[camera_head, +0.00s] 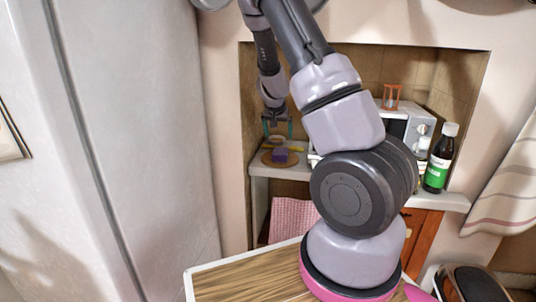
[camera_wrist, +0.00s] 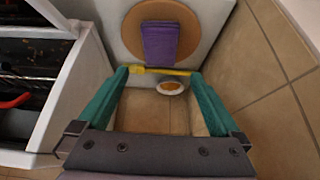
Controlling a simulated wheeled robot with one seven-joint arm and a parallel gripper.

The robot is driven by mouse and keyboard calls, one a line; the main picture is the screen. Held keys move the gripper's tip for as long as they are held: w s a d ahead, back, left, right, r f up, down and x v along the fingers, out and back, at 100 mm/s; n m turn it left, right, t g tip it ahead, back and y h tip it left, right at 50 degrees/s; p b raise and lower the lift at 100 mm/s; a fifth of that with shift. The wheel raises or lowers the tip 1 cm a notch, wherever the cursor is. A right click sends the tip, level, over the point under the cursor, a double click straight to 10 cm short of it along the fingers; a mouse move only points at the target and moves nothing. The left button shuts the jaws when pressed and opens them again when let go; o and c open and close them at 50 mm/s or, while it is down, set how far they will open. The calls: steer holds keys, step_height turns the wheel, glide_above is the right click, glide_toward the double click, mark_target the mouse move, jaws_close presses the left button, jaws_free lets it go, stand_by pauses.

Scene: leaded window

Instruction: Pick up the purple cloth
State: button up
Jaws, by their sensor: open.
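The purple cloth (camera_wrist: 170,42) is a small folded pad lying on a round brown board (camera_wrist: 133,35) at the top of the wrist view. In the head view the cloth (camera_head: 281,155) and board sit on the niche shelf. My gripper (camera_head: 277,128) has teal fingers spread apart and hangs above the shelf, over or close to the cloth. In the wrist view my gripper (camera_wrist: 158,73) is open and empty, and its fingertips show below the cloth in the picture. I cannot tell the exact height gap.
A yellow item (camera_wrist: 160,71) and a small white dish (camera_wrist: 170,88) lie near the cloth. A white microwave (camera_head: 421,127) stands on the shelf, with a brown bottle (camera_head: 438,160) beside it and an orange hourglass-like item (camera_head: 391,96) on top. Tiled walls enclose the niche.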

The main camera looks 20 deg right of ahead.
glide_above(280, 151)
steer(key=s+a, duration=0.2)
steer(key=f, duration=0.5)
steer(key=shift+d, duration=0.2)
steer(key=x, duration=0.5)
steer(key=shift+s+f, duration=0.15)
steer(key=shift+s, duration=0.05)
steer(key=c, duration=1.1)
steer(key=shift+c, duration=0.2)
step_height(280, 151, up, 10)
steer(key=shift+r, duration=0.1)
